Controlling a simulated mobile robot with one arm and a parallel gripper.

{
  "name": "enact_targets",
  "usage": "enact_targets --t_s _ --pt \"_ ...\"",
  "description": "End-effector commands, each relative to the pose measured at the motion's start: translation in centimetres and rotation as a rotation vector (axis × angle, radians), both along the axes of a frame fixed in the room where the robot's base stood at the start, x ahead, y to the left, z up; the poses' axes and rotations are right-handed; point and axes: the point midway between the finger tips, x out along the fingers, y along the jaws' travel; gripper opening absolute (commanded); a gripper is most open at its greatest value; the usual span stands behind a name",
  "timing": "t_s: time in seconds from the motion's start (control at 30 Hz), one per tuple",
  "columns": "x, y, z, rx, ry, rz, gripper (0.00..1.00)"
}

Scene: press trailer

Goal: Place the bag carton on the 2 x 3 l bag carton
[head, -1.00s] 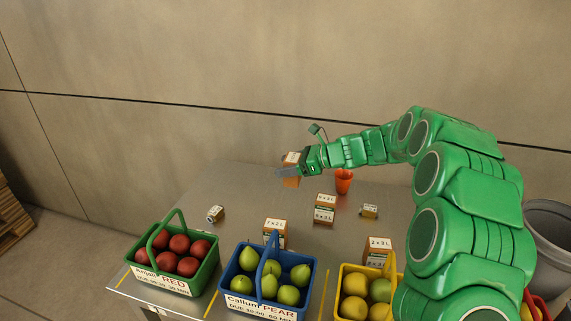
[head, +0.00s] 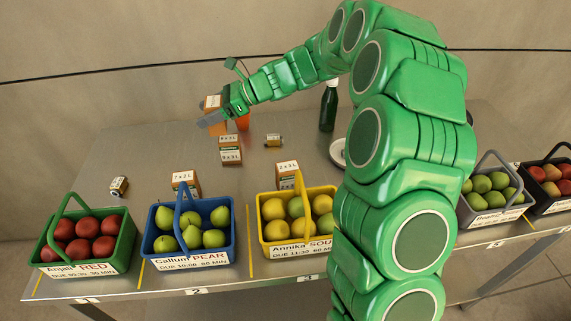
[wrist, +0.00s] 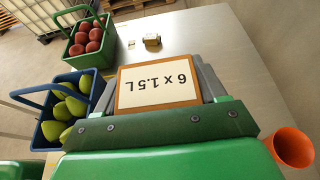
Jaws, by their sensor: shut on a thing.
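My gripper (head: 212,117) is shut on a bag carton (head: 212,103) with orange-brown sides and a white label, held above the back of the table. In the wrist view the held carton's label (wrist: 157,83) reads "6 x 1.5 L", upside down, between the two fingers. The 2 x 3 L carton (head: 288,168) stands upright on the table behind the yellow basket, to the right of and nearer than my gripper. The yellow basket's handle partly hides its front. Its top looks bare.
A 7 x 2 L carton (head: 185,180) stands behind the blue basket (head: 217,258). Two stacked cartons (head: 230,158), an orange cup (head: 242,123), small boxes (head: 273,140) and a green bottle (head: 328,108) are farther back. Fruit baskets line the front edge, including the yellow basket (head: 297,234).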

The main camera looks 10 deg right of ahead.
Motion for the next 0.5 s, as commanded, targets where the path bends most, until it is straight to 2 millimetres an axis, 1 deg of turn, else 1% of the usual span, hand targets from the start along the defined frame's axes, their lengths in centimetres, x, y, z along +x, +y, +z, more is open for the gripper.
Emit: enact_targets --t_s 0.03,0.2,0.37,0.5 --pt "-0.5 -1.4 0.6 0.002 -0.001 -0.006 0.35" --pt "-3.0 -5.2 1.8 0.002 -0.003 -0.007 0.35" --pt "-5.5 -8.5 2.9 0.001 -0.006 -0.012 0.35" --pt "-8.1 -11.0 3.6 0.003 -0.003 -0.008 0.35"
